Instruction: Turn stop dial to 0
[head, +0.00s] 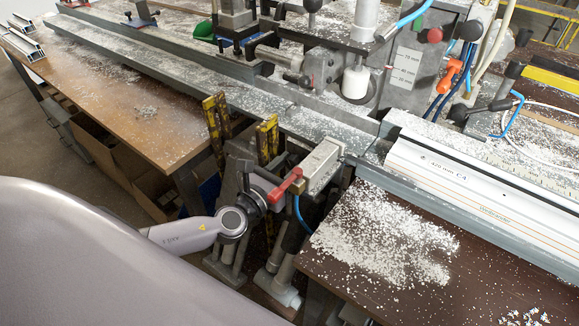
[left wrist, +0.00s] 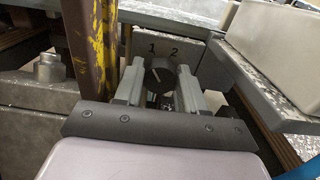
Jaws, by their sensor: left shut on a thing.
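The stop dial (left wrist: 161,74) is a dark round knob with a pale pointer line, in the middle of the left wrist view. The digits 1 and 2 show on the grey plate (left wrist: 140,48) behind it. The pointer line leans up and left, toward the 1; no 0 can be read. My left gripper (left wrist: 162,88) has one finger on each side of the dial and is shut on it. In the head view my left gripper (head: 277,170) is low beside the bench edge, partly behind a red lever, and the dial cannot be made out. My right gripper is not in view.
A red lever (head: 285,186) and a pale box (head: 322,163) are close to my left gripper. Yellow-and-black posts (head: 266,140) stand just behind it. The brown table (head: 470,265) at the right carries white chips. A white profile (head: 480,178) lies along the bench.

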